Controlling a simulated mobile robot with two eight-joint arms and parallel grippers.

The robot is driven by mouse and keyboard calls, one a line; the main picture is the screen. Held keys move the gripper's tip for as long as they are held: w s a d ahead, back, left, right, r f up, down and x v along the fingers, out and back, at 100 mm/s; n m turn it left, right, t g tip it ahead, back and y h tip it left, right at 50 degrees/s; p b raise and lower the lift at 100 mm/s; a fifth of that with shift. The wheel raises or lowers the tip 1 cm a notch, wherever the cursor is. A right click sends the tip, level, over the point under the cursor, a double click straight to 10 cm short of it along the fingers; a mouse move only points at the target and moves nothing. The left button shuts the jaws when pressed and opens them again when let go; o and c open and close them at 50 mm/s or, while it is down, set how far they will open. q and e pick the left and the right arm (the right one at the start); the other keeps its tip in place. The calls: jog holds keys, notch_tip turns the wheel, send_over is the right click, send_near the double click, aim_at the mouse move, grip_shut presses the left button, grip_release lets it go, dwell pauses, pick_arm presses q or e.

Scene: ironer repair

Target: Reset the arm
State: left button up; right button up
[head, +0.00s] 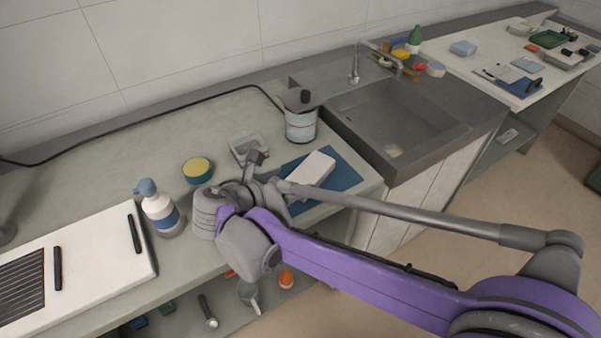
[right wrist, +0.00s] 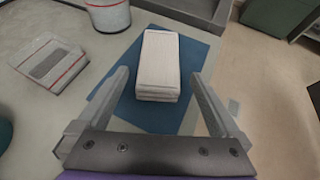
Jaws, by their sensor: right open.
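My right arm (head: 360,275) comes in from the lower right of the head view, over the counter. My right gripper (head: 268,168) is open above the counter's front part. In the right wrist view its two fingers (right wrist: 160,100) stand wide apart, with nothing between the tips that they touch. A white block-like stack (right wrist: 158,65) lies on a blue mat (right wrist: 118,112), ahead of and between the fingers. The same white stack shows in the head view (head: 311,169), just right of the gripper. My left gripper is not in view.
The sink (head: 400,120) is right.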

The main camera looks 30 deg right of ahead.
jog(key=shift+v, duration=1)
jog(key=shift+d, duration=0.1)
jog(key=s+d+m+y+p, duration=0.1)
jog(key=s+m, duration=0.1)
jog(key=s+f+m+g+y+p, duration=0.1)
jog(key=s+m, duration=0.1)
jog(key=s+d+f+m+y+p, duration=0.1)
jog(key=s+m, duration=0.1)
jog(key=shift+s+d, duration=0.1)
jog(key=shift+d, duration=0.3)
jog(key=s+a+f+m+y+p, duration=0.2)
jog(key=s+m+y+p, duration=0.4)
jog(key=s+m, duration=0.4)
jog(key=a+m+y, duration=0.1)
jog(key=m, duration=0.5)
jog(key=shift+a+t, duration=0.15)
jog(key=shift+t, duration=0.15)
